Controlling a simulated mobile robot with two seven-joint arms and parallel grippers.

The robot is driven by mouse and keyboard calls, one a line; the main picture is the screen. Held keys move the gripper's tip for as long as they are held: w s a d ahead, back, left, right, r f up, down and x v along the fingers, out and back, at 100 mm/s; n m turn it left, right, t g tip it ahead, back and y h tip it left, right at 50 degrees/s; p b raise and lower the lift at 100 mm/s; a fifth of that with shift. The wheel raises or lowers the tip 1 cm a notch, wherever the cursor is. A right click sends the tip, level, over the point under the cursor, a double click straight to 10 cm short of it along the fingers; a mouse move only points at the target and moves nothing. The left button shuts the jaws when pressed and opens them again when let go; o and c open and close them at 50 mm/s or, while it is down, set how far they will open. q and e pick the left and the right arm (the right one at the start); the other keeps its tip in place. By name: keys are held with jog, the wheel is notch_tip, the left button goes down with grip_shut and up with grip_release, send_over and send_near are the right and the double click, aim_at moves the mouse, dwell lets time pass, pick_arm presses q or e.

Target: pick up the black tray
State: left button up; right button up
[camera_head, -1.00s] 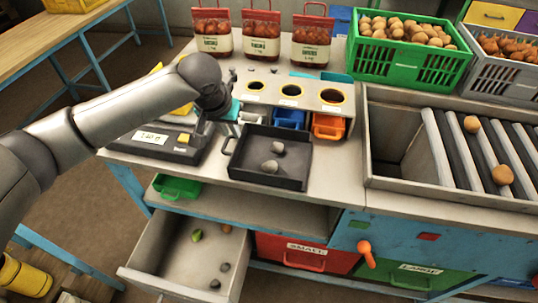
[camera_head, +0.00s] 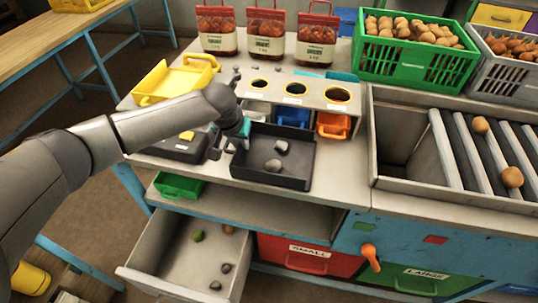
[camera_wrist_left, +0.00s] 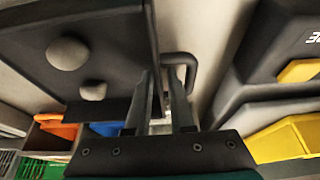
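The black tray (camera_head: 300,182) sits on the workbench with two grey stones in it. In the left wrist view the tray (camera_wrist_left: 112,22) lies at the left, with a dark looped handle (camera_wrist_left: 186,60) on its near side. My left gripper (camera_head: 224,150) is at the tray's left side, by that handle. In the left wrist view its two fingers (camera_wrist_left: 164,80) stand apart with a gap between them, close to the tray's wall and handle. I cannot tell whether they touch it. My right gripper is not in view.
A sorting stand (camera_head: 295,88) with ringed holes is behind the tray, with blue and orange bins (camera_head: 333,125) beneath. A scale (camera_head: 178,148) and a yellow tray (camera_head: 175,80) are at left. A roller conveyor (camera_head: 470,150) is at right. An open drawer (camera_head: 165,255) juts out below.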

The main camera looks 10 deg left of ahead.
pick_arm(q)
jog(key=shift+c, duration=0.2)
grip_shut()
dwell(1.1)
